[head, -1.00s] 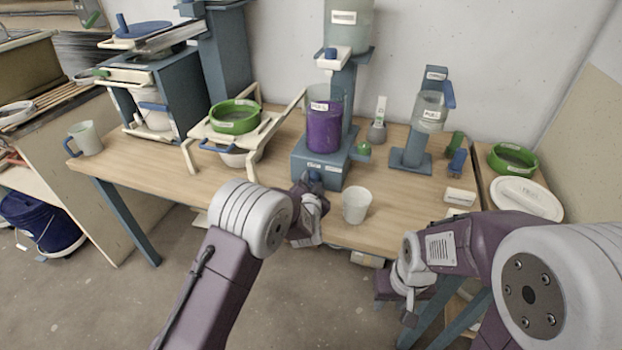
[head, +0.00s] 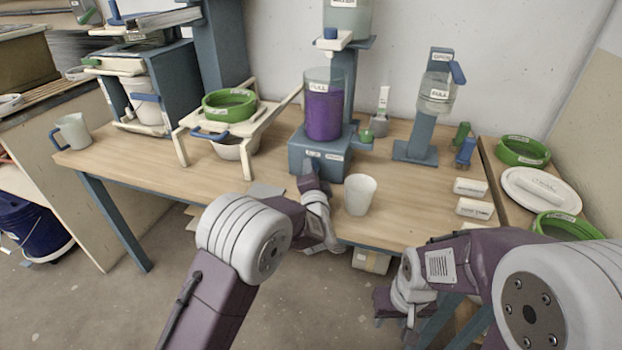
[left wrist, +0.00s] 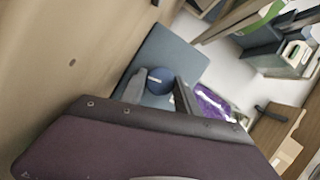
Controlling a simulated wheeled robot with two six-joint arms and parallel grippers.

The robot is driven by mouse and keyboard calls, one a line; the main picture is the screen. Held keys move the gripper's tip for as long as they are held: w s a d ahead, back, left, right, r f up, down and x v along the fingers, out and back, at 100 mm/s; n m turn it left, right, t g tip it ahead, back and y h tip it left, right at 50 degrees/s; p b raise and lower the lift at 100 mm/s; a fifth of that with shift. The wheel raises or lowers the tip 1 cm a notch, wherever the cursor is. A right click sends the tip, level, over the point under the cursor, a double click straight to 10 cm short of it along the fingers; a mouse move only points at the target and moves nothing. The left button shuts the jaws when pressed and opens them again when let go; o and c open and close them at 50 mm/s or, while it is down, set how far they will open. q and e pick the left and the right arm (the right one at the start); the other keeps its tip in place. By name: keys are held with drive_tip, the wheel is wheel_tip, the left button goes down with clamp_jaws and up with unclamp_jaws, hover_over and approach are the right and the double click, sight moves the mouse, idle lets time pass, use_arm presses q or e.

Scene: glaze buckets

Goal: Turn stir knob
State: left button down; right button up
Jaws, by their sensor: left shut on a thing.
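The stir knob is a round blue knob (left wrist: 160,80) on the grey-blue face of the mixer base, seen in the left wrist view. My left gripper (left wrist: 159,91) has a finger on each side of it and is shut on it. In the head view my left gripper (head: 308,181) reaches the front of the mixer base (head: 322,155) and hides the knob. A clear container of purple liquid (head: 324,115) stands upright on the base. My right gripper (head: 392,326) hangs empty in front of the table, its fingers apart.
A white cup (head: 360,195) stands just right of my left gripper, near the table's front edge. A green sieve (head: 229,106) sits on a cream stand at left. White blocks (head: 470,187) lie at right. The table (head: 420,205) is bare between cup and blocks.

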idle(0.4)
use_arm(q)
drive_tip(key=c, duration=0.9)
unclamp_jaws()
drive_tip(key=shift+d, duration=0.1)
drive_tip(key=s+b, duration=0.8)
drive_tip(key=shift+s+d+r, duration=0.15)
drive_tip(key=shift+d+r, duration=0.05)
drive_tip(key=shift+r, duration=0.05)
drive_tip(key=shift+s+r, duration=0.25)
drive_tip(key=shift+s, duration=0.1)
